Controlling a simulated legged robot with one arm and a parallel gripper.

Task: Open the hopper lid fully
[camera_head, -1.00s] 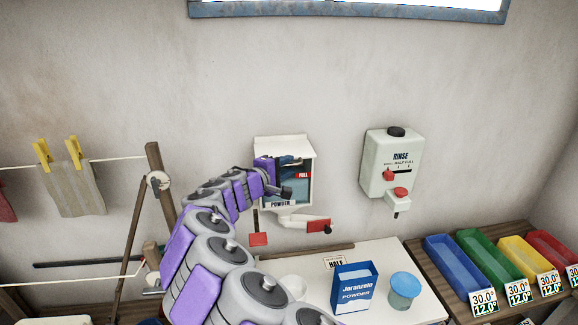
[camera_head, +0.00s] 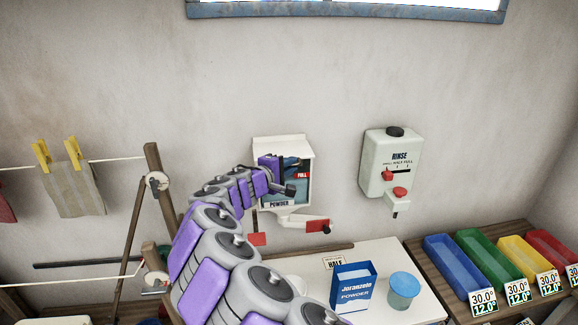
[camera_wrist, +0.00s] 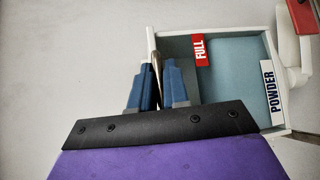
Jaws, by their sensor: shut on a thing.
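The powder hopper (camera_head: 303,196) is a white wall box with a blue-grey front and FULL and POWDER labels. Its white lid (camera_head: 284,144) slopes across the top; how far it stands open is hard to tell. My gripper (camera_head: 270,162) is at the hopper's upper left, and my wrist covers part of the front. In the wrist view, the hopper (camera_wrist: 235,70) lies sideways. There the blue fingers of my gripper (camera_wrist: 158,85) are closed around a thin brownish-white strip (camera_wrist: 157,65) at the hopper's top edge, apparently part of the lid. The grip itself is partly hidden.
A red-tipped lever (camera_head: 318,226) and a red tab (camera_head: 257,239) hang below the hopper. The rinse dispenser (camera_head: 391,165) is on the wall to the right. A powder box (camera_head: 354,288) and blue jar (camera_head: 404,290) stand on the white counter (camera_head: 385,255). Coloured bins stand far right.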

